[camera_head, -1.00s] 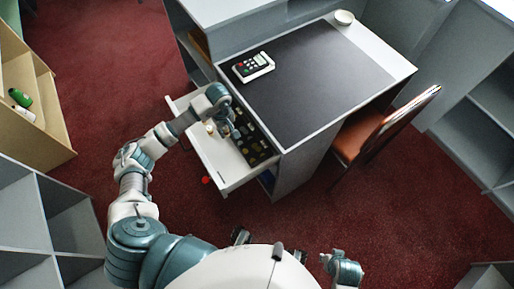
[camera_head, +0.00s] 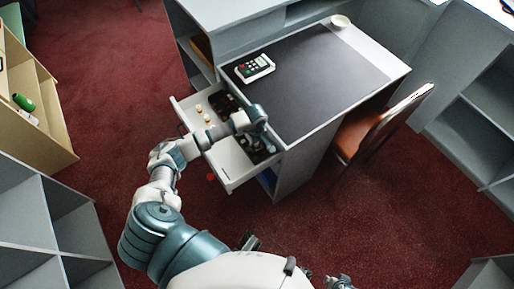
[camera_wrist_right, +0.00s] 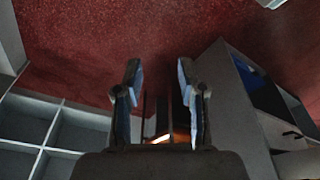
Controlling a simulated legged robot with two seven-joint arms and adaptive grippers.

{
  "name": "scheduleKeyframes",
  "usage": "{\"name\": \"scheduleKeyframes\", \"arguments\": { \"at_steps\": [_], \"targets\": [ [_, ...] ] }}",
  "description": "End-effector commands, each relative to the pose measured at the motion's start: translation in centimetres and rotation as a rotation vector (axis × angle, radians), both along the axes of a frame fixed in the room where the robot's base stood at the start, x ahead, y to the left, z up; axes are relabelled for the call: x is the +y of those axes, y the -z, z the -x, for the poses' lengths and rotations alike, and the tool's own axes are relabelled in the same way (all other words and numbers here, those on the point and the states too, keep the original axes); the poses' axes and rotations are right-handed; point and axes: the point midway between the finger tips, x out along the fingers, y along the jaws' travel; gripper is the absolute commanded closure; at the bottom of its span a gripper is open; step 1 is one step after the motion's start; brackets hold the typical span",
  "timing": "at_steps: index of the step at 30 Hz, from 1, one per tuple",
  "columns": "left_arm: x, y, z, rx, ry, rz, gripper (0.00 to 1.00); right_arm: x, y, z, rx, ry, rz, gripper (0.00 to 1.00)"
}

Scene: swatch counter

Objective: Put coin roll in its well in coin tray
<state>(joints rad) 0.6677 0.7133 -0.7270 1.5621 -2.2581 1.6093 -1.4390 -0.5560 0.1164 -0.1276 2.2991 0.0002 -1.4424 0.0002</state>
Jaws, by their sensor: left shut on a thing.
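The coin tray (camera_head: 228,109) is a dark, many-welled insert in the pulled-out white drawer, along its side near the desk. My left gripper (camera_head: 259,146) is over the tray's near end, shut on what I take to be the coin roll. The hand and wrist hide the held roll and the wells under it, so I cannot tell whether it touches the tray. My right gripper (camera_wrist_right: 159,68) is open and empty in the right wrist view, with its fingers apart above the floor.
The drawer (camera_head: 235,178) has low walls; small cream pieces (camera_head: 207,117) stand on its left part. The desk (camera_head: 310,80) bears a card terminal (camera_head: 254,67) and a white bowl (camera_head: 340,21). A brown chair (camera_head: 375,130) stands at right.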

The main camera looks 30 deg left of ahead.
Motion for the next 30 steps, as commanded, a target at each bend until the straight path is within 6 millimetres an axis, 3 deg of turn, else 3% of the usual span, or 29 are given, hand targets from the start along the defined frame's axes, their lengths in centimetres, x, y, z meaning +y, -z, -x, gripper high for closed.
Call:
{"name": "scheduleKeyframes", "arguments": {
  "at_steps": [3,14,15,16,26,30],
  "targets": [
    [-0.1,1.9,0.1,0.004,0.001,0.001,1.00,-0.1,-0.7,0.2,-0.002,0.000,0.000,0.60],
    [0.0,2.2,0.0,0.000,0.001,0.001,1.00,-0.1,-1.1,0.2,0.000,0.001,0.001,0.60],
    [0.0,2.2,0.0,0.001,0.001,0.001,0.70,-0.1,-1.3,0.2,-0.001,0.001,0.001,0.60],
    [0.0,2.2,0.0,0.000,0.001,0.001,0.65,-0.1,-1.3,0.2,-0.001,0.001,0.001,0.60],
    [0.0,2.1,0.0,0.000,0.002,0.001,0.65,-0.1,-1.4,0.1,-0.003,0.001,0.001,0.60],
    [0.0,0.4,-0.1,-0.004,0.003,0.002,0.65,0.0,-0.9,-0.1,-0.008,0.000,0.001,0.60]
  ]
}}
